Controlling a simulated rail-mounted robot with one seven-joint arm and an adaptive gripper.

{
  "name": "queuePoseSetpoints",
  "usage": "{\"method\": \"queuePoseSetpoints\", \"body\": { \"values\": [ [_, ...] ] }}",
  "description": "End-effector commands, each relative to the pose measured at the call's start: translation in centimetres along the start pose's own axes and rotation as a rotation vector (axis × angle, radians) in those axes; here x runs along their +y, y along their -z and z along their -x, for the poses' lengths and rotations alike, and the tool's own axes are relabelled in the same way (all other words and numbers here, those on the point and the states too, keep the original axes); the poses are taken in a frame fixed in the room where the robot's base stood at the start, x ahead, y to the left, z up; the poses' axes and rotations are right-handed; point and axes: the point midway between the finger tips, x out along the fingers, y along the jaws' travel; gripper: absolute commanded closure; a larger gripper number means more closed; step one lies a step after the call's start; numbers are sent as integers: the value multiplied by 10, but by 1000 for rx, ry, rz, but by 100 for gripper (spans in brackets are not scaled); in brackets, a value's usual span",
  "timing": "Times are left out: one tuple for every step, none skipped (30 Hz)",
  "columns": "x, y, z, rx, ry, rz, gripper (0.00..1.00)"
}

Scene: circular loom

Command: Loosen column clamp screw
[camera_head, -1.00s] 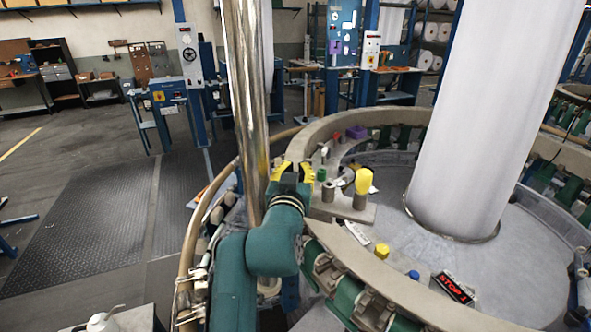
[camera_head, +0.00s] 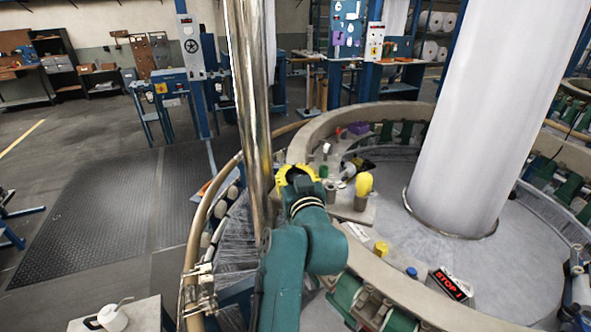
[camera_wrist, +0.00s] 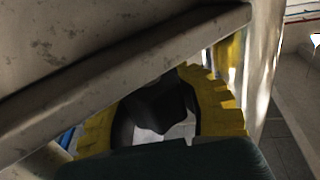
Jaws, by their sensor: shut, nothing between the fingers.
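The shiny metal column (camera_head: 251,110) stands upright left of the loom's beige ring. My gripper (camera_head: 298,173), with yellow toothed fingers, is at the ring's left inner side, just right of the column. In the wrist view, the yellow fingers (camera_wrist: 185,75) curve around a dark part in the middle, and a beige, worn ledge crosses in front of them. The fingers are shut and hold nothing. I cannot pick out the clamp screw for certain; it may be hidden by my gripper or the ledge. Whether the fingers touch the ledge is unclear.
A yellow knob (camera_head: 364,184) and a green-capped part (camera_head: 323,171) stand on the ring close to my gripper's right. The white fabric tube (camera_head: 475,110) rises at right. Dark floor mats lie left.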

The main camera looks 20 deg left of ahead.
Motion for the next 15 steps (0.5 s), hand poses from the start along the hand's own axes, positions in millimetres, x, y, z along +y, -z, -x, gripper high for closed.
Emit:
{"method": "queuePoseSetpoints", "body": {
  "values": [
    [3,-4,1,8,21,3,100],
    [2,-4,1,8,37,3,100],
    [1,-2,2,9,55,5,100],
    [0,-1,2,10,65,6,100],
    [-1,0,2,10,75,7,100],
    [-1,1,2,10,82,9,100],
    [-2,2,2,11,86,9,100],
    [-2,2,2,11,88,9,100],
    [-2,3,2,11,89,8,100],
    [-2,3,2,10,89,8,100],
    [-2,4,2,10,88,8,100],
    [-2,4,2,10,88,8,100],
    [-2,4,2,10,88,8,100],
    [-2,4,2,10,88,8,100],
    [-2,4,2,11,87,9,100]
  ]
}}
